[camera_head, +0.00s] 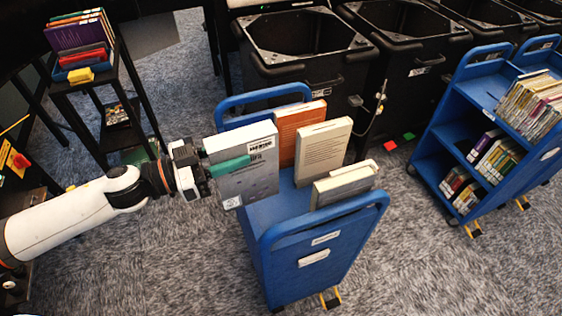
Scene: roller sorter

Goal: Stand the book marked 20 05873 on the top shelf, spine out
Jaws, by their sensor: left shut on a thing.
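My left gripper (232,168) reaches in from the left and is shut on a grey book (246,182). The book is upright, with a white barcode label near its top; the number is too small to read. It is at the left side of the blue cart's top shelf (272,212); I cannot tell whether it touches the shelf. An orange book (290,124), a beige book (322,148) and a pale, thick book (344,188) stand on that shelf. None of their numbers can be read. My right gripper is not in view.
Black bins (300,80) stand behind the cart. A second blue cart (455,128) with several books is at the right. A dark rack (105,78) with books is at the upper left. Carpet is free in front. The cart's raised end handles (330,222) border its shelf.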

